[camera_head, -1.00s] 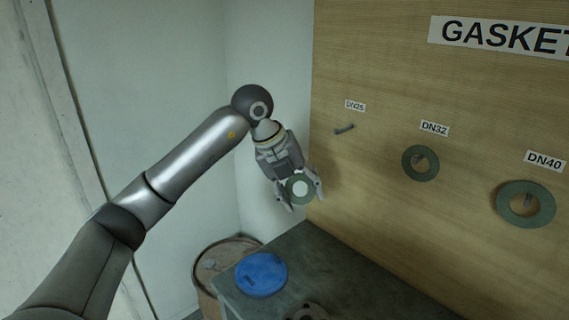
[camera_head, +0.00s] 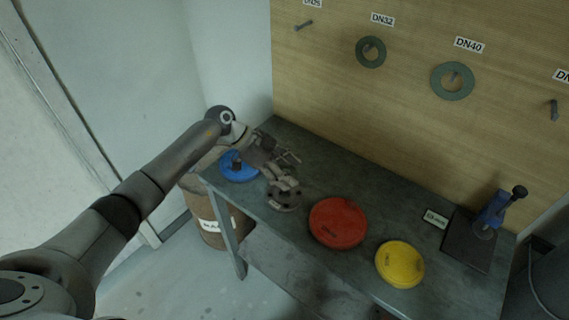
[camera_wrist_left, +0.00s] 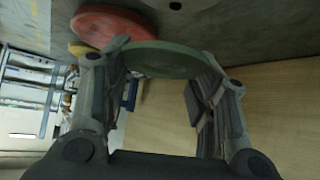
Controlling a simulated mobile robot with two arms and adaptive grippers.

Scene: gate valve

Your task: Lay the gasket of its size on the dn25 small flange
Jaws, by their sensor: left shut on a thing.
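The green ring gasket (camera_wrist_left: 165,58) is held between the fingers of my left gripper (camera_wrist_left: 155,75) in the left wrist view. In the head view, my left gripper (camera_head: 289,170) is above the bench, and the gasket is not clearly visible there. A dark grey round flange with bolt holes (camera_head: 285,199) lies on the bench just below the fingers, partly hidden by them. No size mark on it is readable. The gasket appears apart from the flange, but the exact gap is unclear. My right gripper is not in view.
A blue disc (camera_head: 238,172) lies left of the flange; a red disc (camera_head: 338,222) and yellow disc (camera_head: 400,263) lie right. A blue-handled valve (camera_head: 492,214) stands at the bench's right end. DN32 (camera_head: 371,52) and DN40 (camera_head: 453,81) gaskets hang on the board; the DN25 peg (camera_head: 304,25) is bare.

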